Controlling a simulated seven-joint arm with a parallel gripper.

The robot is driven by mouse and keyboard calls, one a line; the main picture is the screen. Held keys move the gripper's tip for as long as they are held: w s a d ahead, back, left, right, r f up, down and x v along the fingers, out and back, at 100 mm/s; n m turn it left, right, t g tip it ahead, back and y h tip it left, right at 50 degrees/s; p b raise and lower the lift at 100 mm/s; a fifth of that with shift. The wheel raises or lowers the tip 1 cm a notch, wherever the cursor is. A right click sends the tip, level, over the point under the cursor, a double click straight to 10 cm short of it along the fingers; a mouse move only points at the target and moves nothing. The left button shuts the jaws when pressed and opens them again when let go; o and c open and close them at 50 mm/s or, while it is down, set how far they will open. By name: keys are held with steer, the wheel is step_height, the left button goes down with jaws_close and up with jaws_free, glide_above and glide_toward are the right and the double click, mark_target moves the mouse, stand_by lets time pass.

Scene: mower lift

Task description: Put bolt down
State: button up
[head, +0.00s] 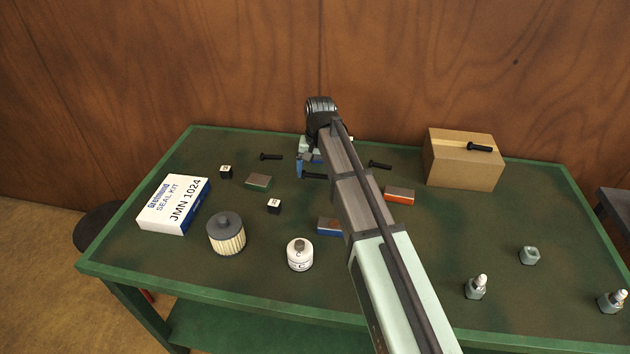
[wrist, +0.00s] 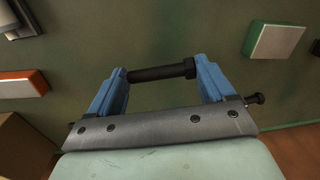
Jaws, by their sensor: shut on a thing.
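My gripper (wrist: 160,78) has blue fingers and is shut on a black bolt (wrist: 160,72), which lies crosswise between the two fingertips. In the head view the bolt (head: 315,176) shows beside a blue finger, low over the back middle of the table (head: 450,230). My arm hides part of it, and I cannot tell whether it touches the surface. Other black bolts lie on the table, one to the left (head: 270,156) and one to the right (head: 380,165).
Near the gripper are a green-and-grey block (head: 258,182), a red-and-grey block (head: 399,196) and a blue block (head: 329,227). The right middle of the table is clear.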

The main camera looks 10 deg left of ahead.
steer(key=shift+r, duration=1.95)
steer(key=w+d+r+m, duration=0.1)
steer(key=w+d, duration=0.2)
steer(key=d, duration=0.5)
steer(key=w+d+r+m, duration=0.2)
steer(key=w+d, duration=0.2)
steer(key=d, duration=0.4)
step_height(320, 180, up, 9)
steer(key=n, duration=0.2)
glide_above(451, 140)
steer(key=shift+h, duration=0.3)
steer(key=shift+f, duration=4.75)
steer(key=shift+f, duration=0.15)
